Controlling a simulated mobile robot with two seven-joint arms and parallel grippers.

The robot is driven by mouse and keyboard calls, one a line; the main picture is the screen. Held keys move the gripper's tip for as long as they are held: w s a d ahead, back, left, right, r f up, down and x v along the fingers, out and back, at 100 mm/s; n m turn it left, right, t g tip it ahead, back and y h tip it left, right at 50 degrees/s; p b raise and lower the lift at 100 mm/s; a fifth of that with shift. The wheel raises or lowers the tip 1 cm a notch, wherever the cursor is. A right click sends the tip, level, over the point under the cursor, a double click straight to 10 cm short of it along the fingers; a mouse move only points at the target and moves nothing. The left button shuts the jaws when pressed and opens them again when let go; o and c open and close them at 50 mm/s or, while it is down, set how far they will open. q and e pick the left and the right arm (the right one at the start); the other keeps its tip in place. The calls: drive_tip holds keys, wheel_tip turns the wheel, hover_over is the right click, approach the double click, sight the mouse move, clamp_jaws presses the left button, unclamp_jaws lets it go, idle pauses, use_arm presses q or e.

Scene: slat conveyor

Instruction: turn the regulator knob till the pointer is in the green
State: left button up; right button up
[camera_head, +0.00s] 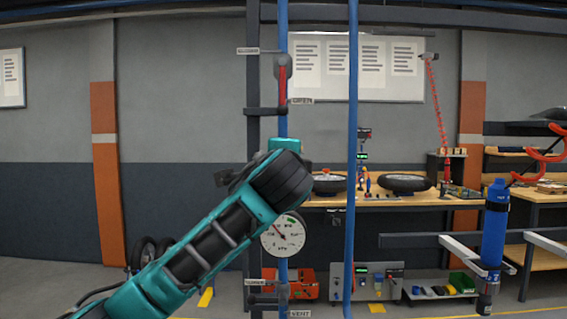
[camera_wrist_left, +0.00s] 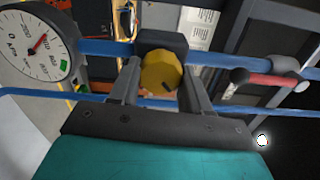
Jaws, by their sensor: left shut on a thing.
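The yellow regulator knob (camera_wrist_left: 160,72) sits between the two fingers of my left gripper (camera_wrist_left: 162,78) in the left wrist view, with a dark mark on its face. The gripper is shut on it. In the head view my left wrist (camera_head: 280,182) covers the knob and fingertips. The round white gauge (camera_head: 283,236) hangs just below the wrist; it also shows in the left wrist view (camera_wrist_left: 30,58). Its pointer (camera_wrist_left: 41,40) stands clear of the green patch (camera_wrist_left: 65,66). My right gripper is out of view.
A red-handled valve (camera_head: 283,85) is on the blue pipe above my wrist, and another valve (camera_head: 283,291) is below the gauge. A second blue pipe (camera_head: 351,150) stands to the right. A blue cylinder (camera_head: 495,226) is at the far right. Workbenches stand behind.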

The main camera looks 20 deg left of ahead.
use_arm(q)
drive_tip(key=m, duration=0.5)
drive_tip(key=shift+m, duration=0.3)
drive_tip(key=shift+f, duration=0.1)
idle(0.3)
drive_tip(key=o, duration=1.1)
drive_tip(key=shift+c, duration=0.2)
drive_tip(key=b+v, duration=0.2)
drive_tip(key=v, duration=1.1)
